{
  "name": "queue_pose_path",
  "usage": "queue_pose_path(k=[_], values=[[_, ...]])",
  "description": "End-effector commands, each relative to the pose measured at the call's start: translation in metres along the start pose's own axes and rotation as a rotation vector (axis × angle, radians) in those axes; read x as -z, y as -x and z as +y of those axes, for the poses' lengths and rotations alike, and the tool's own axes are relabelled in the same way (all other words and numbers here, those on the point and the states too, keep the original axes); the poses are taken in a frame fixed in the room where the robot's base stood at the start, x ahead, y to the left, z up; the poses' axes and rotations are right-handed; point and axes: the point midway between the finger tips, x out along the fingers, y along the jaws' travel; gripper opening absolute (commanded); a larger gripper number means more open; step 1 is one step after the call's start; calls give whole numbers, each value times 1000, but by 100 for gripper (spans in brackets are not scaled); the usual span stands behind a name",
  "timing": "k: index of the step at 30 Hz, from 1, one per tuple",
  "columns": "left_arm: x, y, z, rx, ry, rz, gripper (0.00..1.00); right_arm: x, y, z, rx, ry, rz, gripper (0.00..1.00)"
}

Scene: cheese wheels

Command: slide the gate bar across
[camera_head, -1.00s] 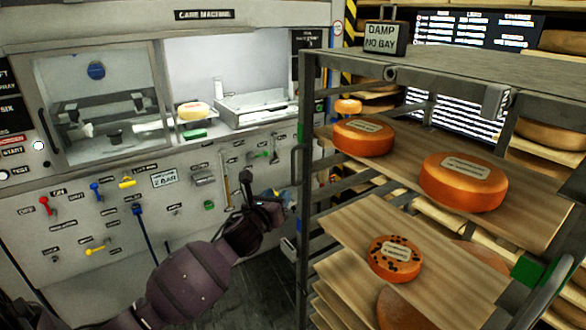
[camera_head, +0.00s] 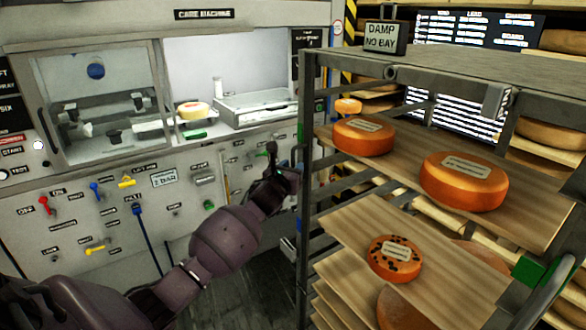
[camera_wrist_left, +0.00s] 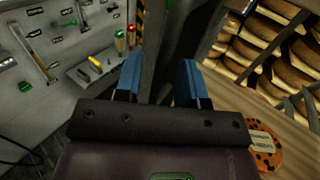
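The grey rack (camera_head: 309,200) stands at the right with cheese wheels on its boards. A green block (camera_head: 527,270) on a grey bar sits at the rack's lower right edge. I cannot tell for sure which part is the gate bar. My left gripper (camera_head: 283,160) is just left of the rack's near-left post, in front of the machine panel. In the left wrist view its two blue fingers (camera_wrist_left: 159,80) are apart, with a dark post showing between them. I cannot tell whether they touch it. My right gripper is out of view.
Orange cheese wheels (camera_head: 464,182) lie on the upper board, and a spotted one (camera_head: 395,259) on the lower board. The machine panel (camera_head: 110,215) with several levers is at the left. A sign (camera_head: 381,37) reading "DAMP NO BAY" stands on the rack top.

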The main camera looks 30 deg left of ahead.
Motion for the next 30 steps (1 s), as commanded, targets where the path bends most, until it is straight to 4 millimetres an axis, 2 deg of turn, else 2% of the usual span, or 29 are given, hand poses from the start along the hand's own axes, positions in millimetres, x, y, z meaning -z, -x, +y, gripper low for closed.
queue_pose_path(k=[5, 13, 20, 30], values=[[0, -7, 0, 0, 3, 1, 37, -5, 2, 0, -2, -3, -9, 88], [0, -8, 0, 0, 2, 1, 37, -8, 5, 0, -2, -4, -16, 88], [0, -8, 0, 0, 2, 1, 1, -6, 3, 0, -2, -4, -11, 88], [0, -8, -1, 1, 2, 1, 0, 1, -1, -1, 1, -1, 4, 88]])
